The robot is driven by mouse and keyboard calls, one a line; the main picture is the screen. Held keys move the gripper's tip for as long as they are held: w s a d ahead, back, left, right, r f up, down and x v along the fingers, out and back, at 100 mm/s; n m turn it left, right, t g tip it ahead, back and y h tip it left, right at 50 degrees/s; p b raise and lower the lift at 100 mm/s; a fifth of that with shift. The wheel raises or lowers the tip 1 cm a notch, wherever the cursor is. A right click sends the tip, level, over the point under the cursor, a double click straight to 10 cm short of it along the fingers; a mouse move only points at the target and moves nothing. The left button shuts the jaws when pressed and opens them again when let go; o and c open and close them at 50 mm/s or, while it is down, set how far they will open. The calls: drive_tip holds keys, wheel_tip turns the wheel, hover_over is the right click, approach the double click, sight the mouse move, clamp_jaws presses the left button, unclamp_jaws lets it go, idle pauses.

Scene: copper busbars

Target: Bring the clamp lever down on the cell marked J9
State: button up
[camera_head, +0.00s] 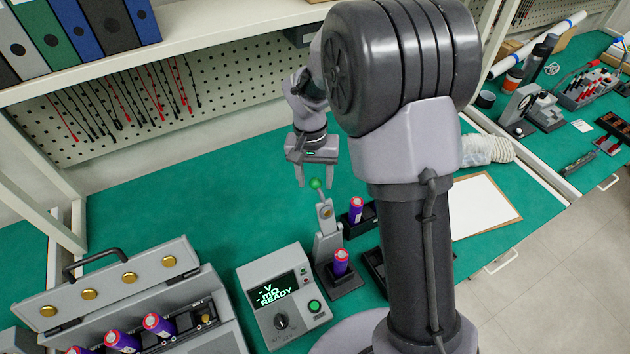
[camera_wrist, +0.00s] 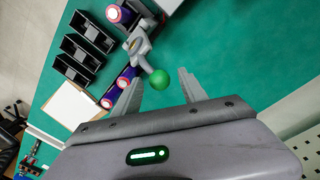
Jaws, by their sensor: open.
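The clamp stand (camera_head: 327,240) is a grey upright post with a lever ending in a green knob (camera_head: 316,184). The lever points up. A purple cell (camera_head: 341,263) with a red end stands in the clamp's dark base; I cannot read a J9 mark on it. My gripper (camera_head: 315,178) is open above the clamp, pointing down, with its fingertips around the knob's height. In the wrist view the green knob (camera_wrist: 160,80) lies between the two spread fingers (camera_wrist: 160,83), with gaps on both sides. No contact is visible.
A second purple cell (camera_head: 356,210) stands in a black holder behind the clamp. A meter (camera_head: 283,298) reading READY is left of the clamp. An open grey case (camera_head: 130,290) with several cells is further left. The green bench is clear behind the meter.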

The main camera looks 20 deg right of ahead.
clamp_jaws()
idle(1.5)
